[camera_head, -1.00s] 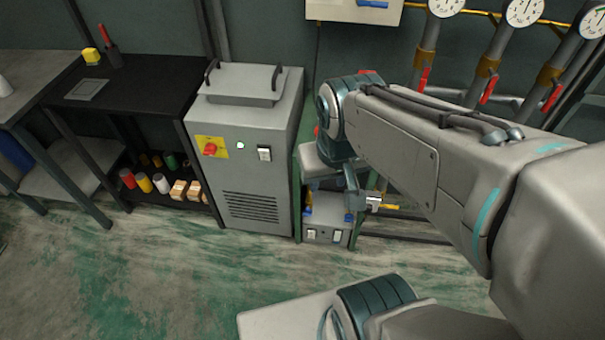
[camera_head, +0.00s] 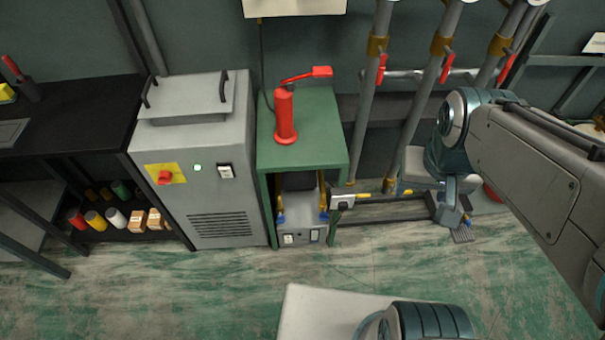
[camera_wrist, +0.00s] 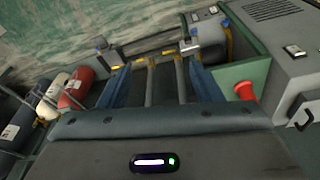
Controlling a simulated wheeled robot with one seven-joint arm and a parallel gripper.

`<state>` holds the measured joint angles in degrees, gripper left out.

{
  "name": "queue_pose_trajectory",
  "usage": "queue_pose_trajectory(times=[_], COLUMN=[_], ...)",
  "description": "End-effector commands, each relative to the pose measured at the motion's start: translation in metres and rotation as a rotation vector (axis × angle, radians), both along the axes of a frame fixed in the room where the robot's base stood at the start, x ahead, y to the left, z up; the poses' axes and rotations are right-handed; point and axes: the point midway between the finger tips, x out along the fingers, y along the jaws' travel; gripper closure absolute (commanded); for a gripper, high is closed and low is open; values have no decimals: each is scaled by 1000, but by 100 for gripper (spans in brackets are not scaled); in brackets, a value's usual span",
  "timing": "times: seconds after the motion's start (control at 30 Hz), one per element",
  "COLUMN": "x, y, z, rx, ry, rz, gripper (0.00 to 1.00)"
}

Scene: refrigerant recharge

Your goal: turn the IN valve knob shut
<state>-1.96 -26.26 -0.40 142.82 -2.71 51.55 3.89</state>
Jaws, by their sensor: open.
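A small grey unit (camera_head: 300,233) stands on the low shelf of the green stand (camera_head: 330,150). It has a blue fitting with yellow on its left (camera_head: 281,215) and another on its right (camera_head: 323,215). No IN label is readable, so I cannot tell which is the IN valve knob. The unit also shows in the wrist view (camera_wrist: 208,32), beyond my fingers. My gripper (camera_head: 463,236) is right of the stand, apart from the unit, above the floor by the pipes. In the wrist view its two blue fingers (camera_wrist: 158,80) are spread with nothing held between them.
A red hand pump (camera_head: 285,115) stands on the green stand. A grey cabinet (camera_head: 215,205) is at its left. Pipes with red handles (camera_head: 447,66) rise at the right. Red and cream cylinders (camera_wrist: 76,88) lie left in the wrist view.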

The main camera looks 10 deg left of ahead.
Motion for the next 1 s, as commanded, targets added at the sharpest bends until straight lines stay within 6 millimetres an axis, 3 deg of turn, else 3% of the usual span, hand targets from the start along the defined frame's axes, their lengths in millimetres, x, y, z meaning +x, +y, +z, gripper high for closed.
queue_pose_trajectory(times=[0.3, 0.57, 0.77, 1.0], x=[28, 66, 101, 144], y=[-5, -3, 14, 56], z=[-104, -186, -249, -328], rx=[-272, -611, -891, -1193], ry=[246, 321, 266, 67], rz=[33, 80, 149, 279], gripper=[41, 41, 41, 41])
